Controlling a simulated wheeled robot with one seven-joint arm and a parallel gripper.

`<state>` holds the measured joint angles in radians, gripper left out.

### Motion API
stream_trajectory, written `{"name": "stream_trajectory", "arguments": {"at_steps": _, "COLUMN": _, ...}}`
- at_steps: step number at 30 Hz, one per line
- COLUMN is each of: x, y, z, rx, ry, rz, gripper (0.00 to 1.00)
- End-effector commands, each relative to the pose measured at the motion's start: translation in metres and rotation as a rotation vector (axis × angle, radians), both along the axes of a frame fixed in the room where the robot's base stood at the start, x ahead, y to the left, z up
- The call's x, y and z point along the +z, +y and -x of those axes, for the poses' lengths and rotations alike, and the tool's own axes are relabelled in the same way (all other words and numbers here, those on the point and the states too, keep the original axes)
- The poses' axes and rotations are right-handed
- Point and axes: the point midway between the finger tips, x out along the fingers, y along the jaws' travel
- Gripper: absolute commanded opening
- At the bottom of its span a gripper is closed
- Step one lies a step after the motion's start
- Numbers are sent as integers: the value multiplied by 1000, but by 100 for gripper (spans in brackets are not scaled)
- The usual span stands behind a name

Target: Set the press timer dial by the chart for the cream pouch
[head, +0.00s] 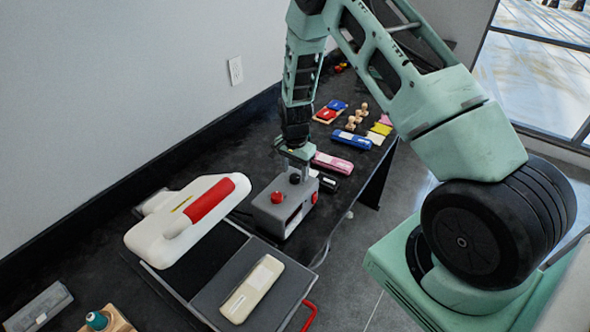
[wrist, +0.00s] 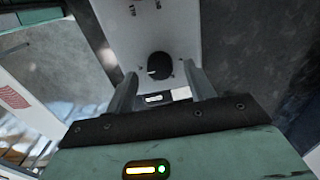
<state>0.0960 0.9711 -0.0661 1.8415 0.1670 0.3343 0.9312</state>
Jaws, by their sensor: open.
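The timer box (head: 267,211) is grey with a black dial (head: 295,179) on top and red knobs on its front and side. My gripper (head: 296,153) is just above the dial, pointing down. In the wrist view the open fingers (wrist: 160,72) appear either side of the dial (wrist: 159,65), with gaps; contact is not visible. The cream pouch (head: 252,288) lies on the dark press plate (head: 218,282). No readable chart is in view.
The white press head (head: 160,238) with a red handle (head: 210,201) stands left of the timer box. Pink (head: 333,162) and blue (head: 352,139) pouches lie beyond the box. Wooden pieces (head: 357,115) stand further back. The bench's right edge is close to the box.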

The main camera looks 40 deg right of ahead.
Motion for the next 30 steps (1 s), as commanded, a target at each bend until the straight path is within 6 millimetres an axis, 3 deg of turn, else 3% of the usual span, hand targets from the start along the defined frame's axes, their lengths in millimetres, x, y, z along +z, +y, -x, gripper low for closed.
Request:
{"name": "stream_trajectory", "arguments": {"at_steps": 6, "x": -14, "y": 0, "z": 0, "rx": 0, "ry": 0, "rz": 0, "gripper": 54}}
{"name": "stream_trajectory", "arguments": {"at_steps": 14, "x": -15, "y": 0, "z": 0, "rx": 0, "ry": -1, "rz": 0, "gripper": 54}}
{"name": "stream_trajectory", "arguments": {"at_steps": 15, "x": -15, "y": 0, "z": 0, "rx": 0, "ry": -1, "rz": 0, "gripper": 51}}
{"name": "stream_trajectory", "arguments": {"at_steps": 20, "x": -15, "y": 0, "z": 0, "rx": 0, "ry": 0, "rz": 0, "gripper": 9}}
{"name": "stream_trajectory", "arguments": {"at_steps": 30, "x": -16, "y": 0, "z": 0, "rx": 32, "ry": -1, "rz": 0, "gripper": 9}}
